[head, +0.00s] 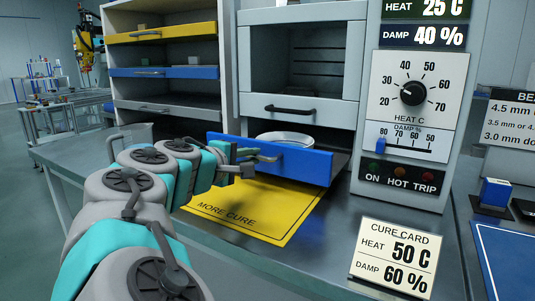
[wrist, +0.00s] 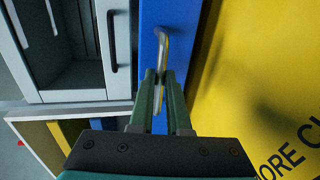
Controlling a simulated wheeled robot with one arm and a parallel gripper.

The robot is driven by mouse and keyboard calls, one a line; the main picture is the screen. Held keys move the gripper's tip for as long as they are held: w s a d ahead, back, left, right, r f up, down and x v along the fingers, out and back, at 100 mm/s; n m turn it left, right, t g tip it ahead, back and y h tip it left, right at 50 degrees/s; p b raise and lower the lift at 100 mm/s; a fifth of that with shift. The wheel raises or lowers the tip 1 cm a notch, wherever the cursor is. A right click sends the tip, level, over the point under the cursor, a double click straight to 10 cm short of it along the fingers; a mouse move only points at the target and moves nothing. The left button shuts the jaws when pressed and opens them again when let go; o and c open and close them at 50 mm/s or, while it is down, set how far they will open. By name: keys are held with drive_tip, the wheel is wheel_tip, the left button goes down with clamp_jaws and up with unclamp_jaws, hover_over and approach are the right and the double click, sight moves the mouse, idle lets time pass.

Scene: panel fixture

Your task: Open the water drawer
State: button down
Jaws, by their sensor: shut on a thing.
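The water drawer has a blue front (head: 300,163) and sits low in the grey cabinet. It stands pulled out, with a round metal pan (head: 285,138) showing inside behind the front. My gripper (head: 248,157) reaches in from the left and is shut on the drawer's handle. In the wrist view the two fingers of my gripper (wrist: 161,82) close around the metal bar handle (wrist: 163,42) against the blue front (wrist: 148,45).
A yellow "MORE CURE" mat (head: 250,207) lies on the bench below and before the drawer. The cure card (head: 394,258) stands at front right. The panel with the heat dial (head: 412,93) is right of the cabinet. A shelf rack (head: 165,75) stands left.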

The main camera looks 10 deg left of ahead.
drive_tip(key=shift+f+v, duration=0.15)
drive_tip(key=shift+v, duration=0.55)
drive_tip(key=shift+f+v, duration=0.15)
drive_tip(key=shift+v, duration=0.5)
drive_tip(key=c, duration=0.9)
unclamp_jaws()
